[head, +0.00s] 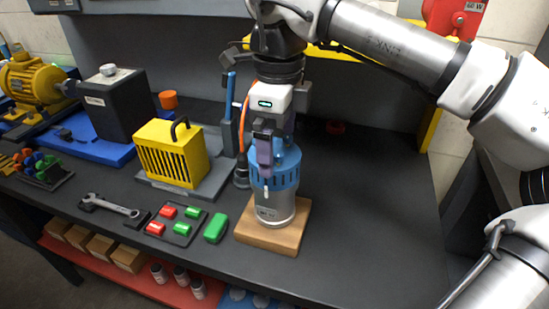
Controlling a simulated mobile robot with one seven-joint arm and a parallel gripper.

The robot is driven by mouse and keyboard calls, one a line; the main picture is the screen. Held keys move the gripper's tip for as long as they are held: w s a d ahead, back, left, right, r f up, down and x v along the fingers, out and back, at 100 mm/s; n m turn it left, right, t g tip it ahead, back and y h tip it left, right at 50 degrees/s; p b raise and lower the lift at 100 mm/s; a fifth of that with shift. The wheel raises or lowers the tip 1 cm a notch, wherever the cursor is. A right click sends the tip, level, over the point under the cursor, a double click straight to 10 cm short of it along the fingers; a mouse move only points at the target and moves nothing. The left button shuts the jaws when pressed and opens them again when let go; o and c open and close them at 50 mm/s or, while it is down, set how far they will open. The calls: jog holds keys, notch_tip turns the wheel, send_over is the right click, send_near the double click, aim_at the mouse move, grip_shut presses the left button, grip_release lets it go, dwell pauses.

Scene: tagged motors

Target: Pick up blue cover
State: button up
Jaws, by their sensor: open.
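The blue cover (287,171) is a slotted blue cap on top of a silver cylindrical motor (279,207). The motor stands upright on a square wooden base (293,234) near the middle of the bench. My gripper (264,176) points down over the front of the blue cover, with its dark fingers overlapping the cover in the head view. The gripper is open. Part of the cover is hidden behind the fingers, and I cannot tell whether they touch it.
A yellow slotted cover (168,155) with a dark handle stands on a grey plate to the left. A tray (178,239) holds red and green pieces, with a green block (216,228) beside it. A wrench (112,205) lies further left. The bench (370,200) is clear to the right.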

notch_tip(320, 180, down, 4)
jog(key=shift+a+f+p, duration=0.1)
jog(key=shift+f+p, duration=0.15)
jog(key=shift+p, duration=0.1)
jog(key=c, duration=1.1)
jog(key=shift+r, duration=0.15)
notch_tip(320, 180, up, 18)
jog(key=p, duration=0.1)
jog(key=shift+p, duration=0.35)
